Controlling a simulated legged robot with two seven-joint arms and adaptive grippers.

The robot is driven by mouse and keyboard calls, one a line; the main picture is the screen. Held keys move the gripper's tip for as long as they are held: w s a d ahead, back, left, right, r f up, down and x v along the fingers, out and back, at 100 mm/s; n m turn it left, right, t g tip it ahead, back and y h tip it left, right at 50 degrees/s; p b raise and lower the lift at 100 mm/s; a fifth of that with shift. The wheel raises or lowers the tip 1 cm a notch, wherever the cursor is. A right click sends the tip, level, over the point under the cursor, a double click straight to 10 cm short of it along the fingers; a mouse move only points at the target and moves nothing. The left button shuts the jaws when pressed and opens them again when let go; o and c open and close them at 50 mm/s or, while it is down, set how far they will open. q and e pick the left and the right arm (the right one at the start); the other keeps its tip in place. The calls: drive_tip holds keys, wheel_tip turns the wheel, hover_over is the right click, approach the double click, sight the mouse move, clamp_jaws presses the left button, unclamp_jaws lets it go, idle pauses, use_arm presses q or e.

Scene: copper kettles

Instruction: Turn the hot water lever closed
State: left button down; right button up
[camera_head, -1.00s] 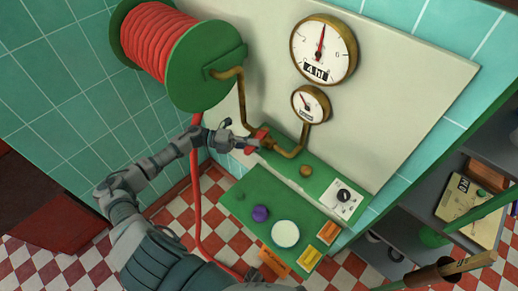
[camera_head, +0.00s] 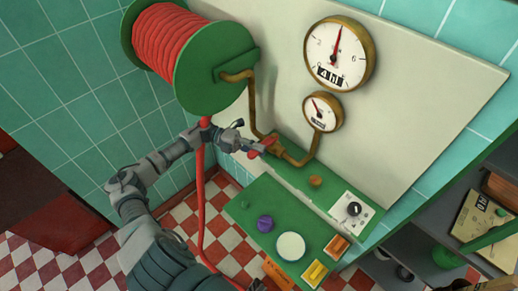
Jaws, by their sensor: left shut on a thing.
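The red lever (camera_head: 268,142) sits on the brass pipe (camera_head: 291,158) that runs below the small gauge, against the cream wall panel. My left gripper (camera_head: 252,146) reaches in from the left and is shut on the lever. Its fingers hide part of the lever. A second red piece shows just below the fingers, and I cannot tell whether it belongs to the same lever. My right gripper is not clearly seen.
A green reel (camera_head: 213,68) with red hose hangs above my left arm. A large gauge (camera_head: 340,53) and a small gauge (camera_head: 322,112) are on the panel. Below is a green console (camera_head: 250,190) with knobs and buttons. Grey shelves (camera_head: 425,240) stand at the right.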

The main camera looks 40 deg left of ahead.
use_arm(q)
drive_tip(key=c, duration=1.2)
unclamp_jaws()
drive_tip(key=shift+s+f, duration=0.35)
drive_tip(key=shift+s, duration=0.05)
drive_tip(key=shift+o, duration=0.2)
drive_tip(key=shift+r, duration=0.15)
drive_tip(key=v, duration=1.2)
drive_tip(key=shift+a, duration=0.1)
